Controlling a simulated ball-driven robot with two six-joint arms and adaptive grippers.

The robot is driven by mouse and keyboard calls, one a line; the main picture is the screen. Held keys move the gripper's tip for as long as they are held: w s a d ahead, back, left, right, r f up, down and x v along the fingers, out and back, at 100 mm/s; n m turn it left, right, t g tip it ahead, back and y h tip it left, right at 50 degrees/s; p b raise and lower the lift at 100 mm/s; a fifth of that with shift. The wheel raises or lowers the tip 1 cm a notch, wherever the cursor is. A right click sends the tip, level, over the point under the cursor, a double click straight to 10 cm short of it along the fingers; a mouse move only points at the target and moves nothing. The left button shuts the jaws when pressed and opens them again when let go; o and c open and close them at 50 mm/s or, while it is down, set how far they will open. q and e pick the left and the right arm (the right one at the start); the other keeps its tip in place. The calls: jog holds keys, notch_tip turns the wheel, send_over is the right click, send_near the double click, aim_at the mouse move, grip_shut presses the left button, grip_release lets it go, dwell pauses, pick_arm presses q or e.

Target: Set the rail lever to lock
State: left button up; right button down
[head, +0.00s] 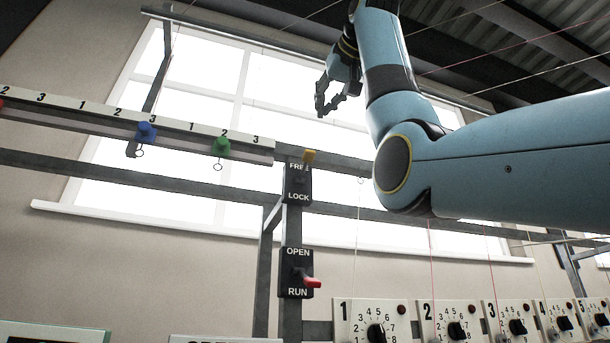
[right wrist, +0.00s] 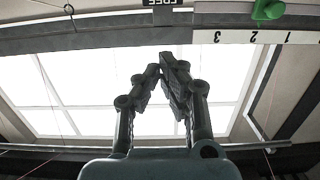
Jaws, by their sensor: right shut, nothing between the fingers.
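An edge of this plate (right wrist: 162,3) shows upside down at the top of the right wrist view. My right gripper (head: 329,107) is raised above the lever, apart from it, in front of the window. In the right wrist view its fingertips (right wrist: 166,72) come together with nothing between them. My left gripper is out of view.
A second plate (head: 296,274) marked OPEN and RUN has a red lever (head: 312,283) near RUN. A numbered rail (head: 180,133) carries blue (head: 146,131) and green (head: 221,146) sliders. Dial panels (head: 372,322) line the lower right. Thin threads hang on the right.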

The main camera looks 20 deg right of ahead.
jog(key=p, duration=0.6)
send_over(312, 153)
jog(key=w, duration=0.1)
jog(key=shift+w+d+f, duration=0.1)
jog(key=shift+d+f, duration=0.05)
jog(key=shift+w+f, duration=0.4)
jog(key=shift+w, duration=0.05)
jog(key=shift+s+f, duration=0.25)
jog(key=shift+f, duration=0.3)
jog(key=shift+s+f, duration=0.2)
jog(key=shift+f, duration=0.35)
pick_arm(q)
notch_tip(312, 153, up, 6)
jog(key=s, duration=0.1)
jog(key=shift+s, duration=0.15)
pick_arm(e)
jog(key=shift+s+f, duration=0.45)
jog(key=shift+f, duration=0.15)
